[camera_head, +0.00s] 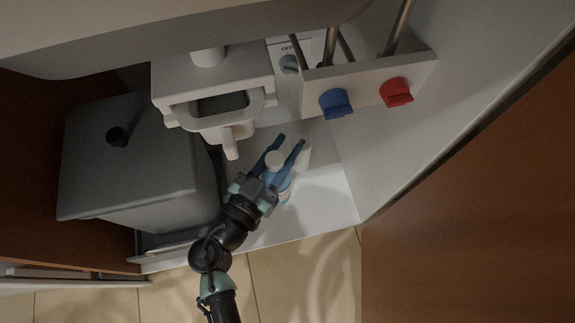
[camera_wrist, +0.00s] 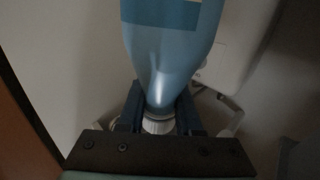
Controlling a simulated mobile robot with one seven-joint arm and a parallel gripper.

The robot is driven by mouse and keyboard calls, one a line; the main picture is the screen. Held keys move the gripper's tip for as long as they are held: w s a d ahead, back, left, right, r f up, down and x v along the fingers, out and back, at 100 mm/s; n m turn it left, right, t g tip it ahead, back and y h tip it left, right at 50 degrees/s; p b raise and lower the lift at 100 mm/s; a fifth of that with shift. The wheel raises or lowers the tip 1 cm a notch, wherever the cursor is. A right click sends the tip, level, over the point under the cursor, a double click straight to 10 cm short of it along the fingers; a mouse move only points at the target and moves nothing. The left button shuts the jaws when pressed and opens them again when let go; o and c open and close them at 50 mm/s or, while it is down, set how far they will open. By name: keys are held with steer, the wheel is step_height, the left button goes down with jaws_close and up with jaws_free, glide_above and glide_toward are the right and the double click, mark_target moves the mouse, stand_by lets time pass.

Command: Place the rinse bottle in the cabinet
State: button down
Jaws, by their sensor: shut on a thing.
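The rinse bottle has a light blue body and a white cap (camera_head: 275,160), seen from above in the head view. In the wrist view the blue bottle (camera_wrist: 172,50) fills the upper middle, with its ribbed white neck (camera_wrist: 158,126) between the fingers. My gripper (camera_head: 288,142) is shut on the bottle at its neck; it also shows at the bottom of the wrist view (camera_wrist: 160,118). The bottle is inside the cabinet, over its white floor (camera_head: 325,195). Whether its base touches the floor is hidden.
A large grey bin (camera_head: 135,165) stands to the left. White plumbing (camera_head: 215,85) hangs above and left of my gripper. Blue (camera_head: 335,103) and red (camera_head: 397,92) valve knobs are above right. The cabinet's white wall (camera_head: 400,135) is to the right; some bare floor lies right of the gripper.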

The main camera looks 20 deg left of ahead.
steer(key=shift+f+b, duration=1.4)
steer(key=shift+f, duration=1.55)
steer(key=shift+f+b, duration=0.2)
steer(key=shift+b, duration=0.1)
steer(key=c, duration=0.6)
jaws_free()
steer(key=s+a+p, duration=0.2)
steer(key=s+p, duration=0.2)
steer(key=s, duration=0.8)
steer(key=shift+a+r, duration=0.15)
steer(key=shift+w, duration=0.1)
